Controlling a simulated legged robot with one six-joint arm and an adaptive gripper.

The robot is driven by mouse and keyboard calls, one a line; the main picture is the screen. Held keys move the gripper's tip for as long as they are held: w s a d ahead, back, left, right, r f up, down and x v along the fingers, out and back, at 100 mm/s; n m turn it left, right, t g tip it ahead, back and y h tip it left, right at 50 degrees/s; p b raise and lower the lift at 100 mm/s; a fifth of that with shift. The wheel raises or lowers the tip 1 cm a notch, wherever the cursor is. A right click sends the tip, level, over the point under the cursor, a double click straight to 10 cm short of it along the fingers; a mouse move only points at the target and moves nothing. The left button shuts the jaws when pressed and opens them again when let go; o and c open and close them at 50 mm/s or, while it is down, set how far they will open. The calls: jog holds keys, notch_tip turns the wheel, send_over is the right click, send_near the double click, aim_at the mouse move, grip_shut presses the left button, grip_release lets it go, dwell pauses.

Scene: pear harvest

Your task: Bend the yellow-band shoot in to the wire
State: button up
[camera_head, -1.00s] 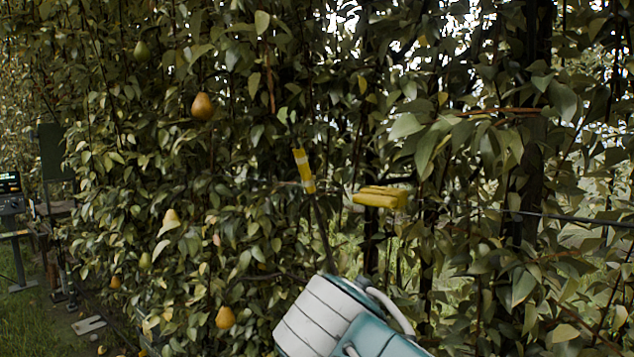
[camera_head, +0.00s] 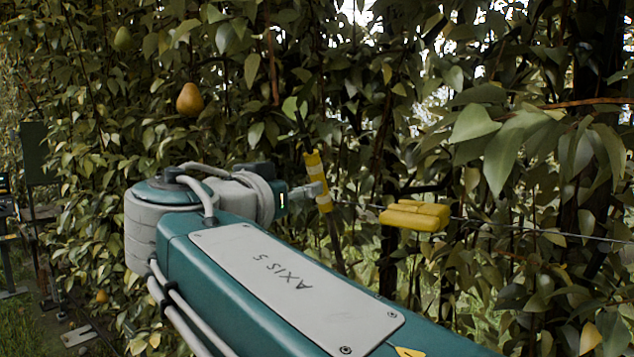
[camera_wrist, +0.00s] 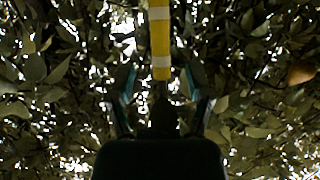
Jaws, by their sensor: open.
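The shoot with the yellow band (camera_head: 318,182) rises nearly upright at the middle of the head view, leaning slightly left at its top. The band has pale stripes. My gripper (camera_head: 312,192) is at the band's lower part in the head view, partly hidden behind my arm. In the wrist view my gripper (camera_wrist: 162,92) is open, with one finger on each side of the dark stem below the yellow band (camera_wrist: 160,45). I cannot tell whether a finger touches it. The wire (camera_head: 545,231) runs across to the right, and a yellow block-like piece (camera_head: 415,215) sits at it, right of the shoot.
Dense leaves surround the shoot. Large leaves (camera_head: 500,140) hang at the right. A ripe pear (camera_head: 190,99) and a green pear (camera_head: 122,39) hang at upper left, and a pear (camera_wrist: 300,73) shows at the wrist view's right. A dark panel (camera_head: 40,153) stands far left.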

aim_at(318, 180)
jog(key=x, duration=0.7)
jog(key=shift+w, duration=0.2)
grip_shut()
